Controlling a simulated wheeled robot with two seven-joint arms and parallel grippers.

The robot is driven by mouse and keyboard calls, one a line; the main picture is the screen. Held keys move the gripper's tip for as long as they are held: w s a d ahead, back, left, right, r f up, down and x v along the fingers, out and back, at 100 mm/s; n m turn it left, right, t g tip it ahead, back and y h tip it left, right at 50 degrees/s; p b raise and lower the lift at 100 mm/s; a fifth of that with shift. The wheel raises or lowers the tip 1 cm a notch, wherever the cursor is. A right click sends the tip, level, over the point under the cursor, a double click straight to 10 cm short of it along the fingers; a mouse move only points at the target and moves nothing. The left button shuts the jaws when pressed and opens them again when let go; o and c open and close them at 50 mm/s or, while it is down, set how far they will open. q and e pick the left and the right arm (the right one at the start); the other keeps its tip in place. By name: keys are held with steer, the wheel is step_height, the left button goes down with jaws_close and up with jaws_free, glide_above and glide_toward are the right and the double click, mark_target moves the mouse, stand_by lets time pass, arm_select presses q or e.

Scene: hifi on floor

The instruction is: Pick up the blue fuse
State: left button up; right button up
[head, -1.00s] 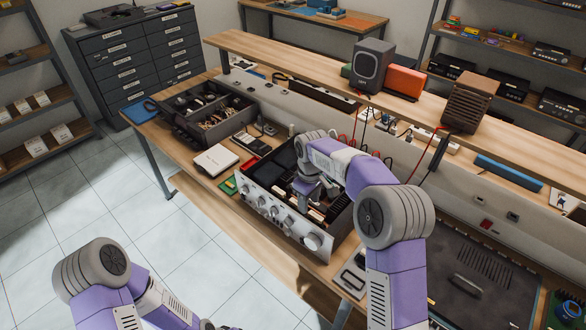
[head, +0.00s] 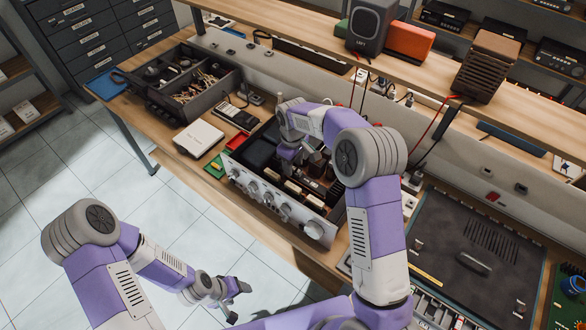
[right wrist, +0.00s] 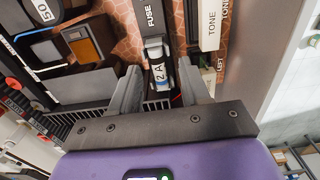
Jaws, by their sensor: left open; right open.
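The fuse (right wrist: 158,72) stands in a dark slot marked FUSE in the right wrist view. It shows a white "2 A" label and a little blue along its edge. My right gripper (right wrist: 159,80) is open, with one finger on each side of the fuse; I cannot tell whether they touch it. In the head view my right gripper (head: 290,152) reaches down into the open amplifier (head: 270,197), and the fuse is too small to make out there. My left gripper (head: 232,300) is open and empty, low over the floor in front of the bench.
A white TONE block (right wrist: 210,25) stands close right of the fuse, and an orange-brown part (right wrist: 82,46) lies to its left. A parts tray (head: 195,85), a white box (head: 199,137) and a black panel (head: 460,255) flank the amplifier on the bench.

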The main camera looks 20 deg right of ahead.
steer(key=shift+f, duration=0.2)
jaws_close()
step_height(320, 180, up, 10)
steer(key=p, duration=0.1)
stand_by(0.6)
steer(key=c, duration=0.6)
jaws_free()
steer(key=shift+c, duration=0.2)
jaws_close()
steer(key=shift+r, duration=0.1)
